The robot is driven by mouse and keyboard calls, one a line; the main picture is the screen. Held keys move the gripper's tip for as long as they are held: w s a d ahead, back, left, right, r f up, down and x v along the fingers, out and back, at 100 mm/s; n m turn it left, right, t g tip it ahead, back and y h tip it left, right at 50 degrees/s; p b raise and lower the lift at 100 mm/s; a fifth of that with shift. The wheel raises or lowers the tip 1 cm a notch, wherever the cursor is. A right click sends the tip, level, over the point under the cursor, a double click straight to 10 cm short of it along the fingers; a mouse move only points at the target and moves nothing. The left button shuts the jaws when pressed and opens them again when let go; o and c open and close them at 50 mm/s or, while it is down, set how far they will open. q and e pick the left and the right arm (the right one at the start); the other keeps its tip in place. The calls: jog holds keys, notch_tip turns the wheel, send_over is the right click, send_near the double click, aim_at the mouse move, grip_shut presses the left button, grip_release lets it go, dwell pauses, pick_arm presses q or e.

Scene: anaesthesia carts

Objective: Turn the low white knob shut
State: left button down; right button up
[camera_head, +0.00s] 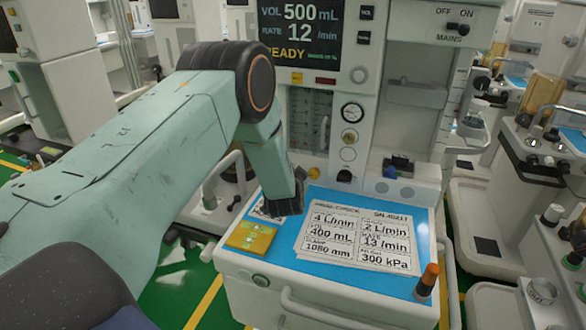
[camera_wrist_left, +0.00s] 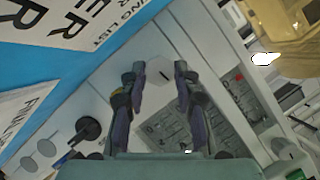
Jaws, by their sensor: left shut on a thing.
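The low white knob (camera_wrist_left: 160,73) shows in the left wrist view as a pale round knob with a short dark mark on its face. It sits between the fingertips of my left gripper (camera_wrist_left: 161,84), which is shut on it. The fingers and the gripped knob cannot be made out there. My right gripper is not in view.
The blue worktop (camera_head: 405,215) carries printed sheets (camera_head: 360,240), a yellow box (camera_head: 251,238) and an orange-topped item (camera_head: 428,280). A gauge (camera_head: 352,112) and a black knob (camera_head: 344,175) are on the panel. A black knob (camera_wrist_left: 86,130) also shows in the wrist view.

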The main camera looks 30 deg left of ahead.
pick_arm(q)
jog(key=shift+w+m+y, duration=0.1)
jog(key=shift+m+y, duration=0.2)
jog(key=shift+m, duration=0.1)
dwell(0.4)
jog(key=c, duration=1)
grip_release()
jog(key=v, duration=1.2)
jog(key=shift+d, duration=0.1)
jog(key=shift+f, duration=0.15)
